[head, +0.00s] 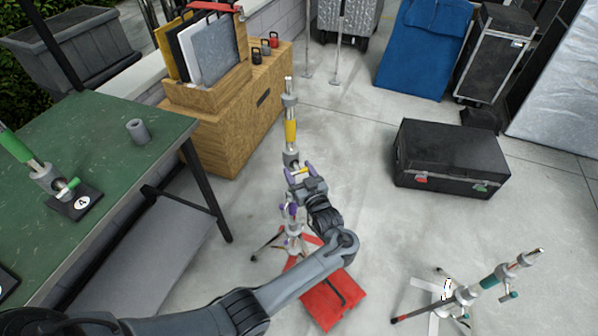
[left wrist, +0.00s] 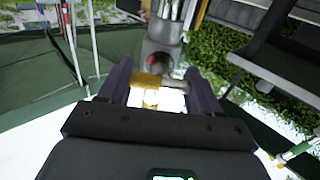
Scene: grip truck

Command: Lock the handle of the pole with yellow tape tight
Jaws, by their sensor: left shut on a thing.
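The pole with yellow tape (head: 291,130) stands upright in the middle of the head view, with grey metal collars above and below the tape. Its small yellow handle (head: 303,171) sticks out at the lower collar. My left gripper (head: 299,172), with purple fingers, is shut on this handle. In the left wrist view the yellow handle (left wrist: 148,80) lies crosswise between the two fingers of my left gripper (left wrist: 162,85), in front of the grey collar (left wrist: 160,55). My arm hides part of the pole's lower section. My right gripper is not in view.
A red sandbag (head: 332,304) lies at the stand's base. A green table (head: 100,130) with a green-taped pole (head: 15,146) is at left. A wooden cart (head: 240,120) stands behind it. A black case (head: 450,160) and a teal-taped stand (head: 490,281) are at right, with clear floor between.

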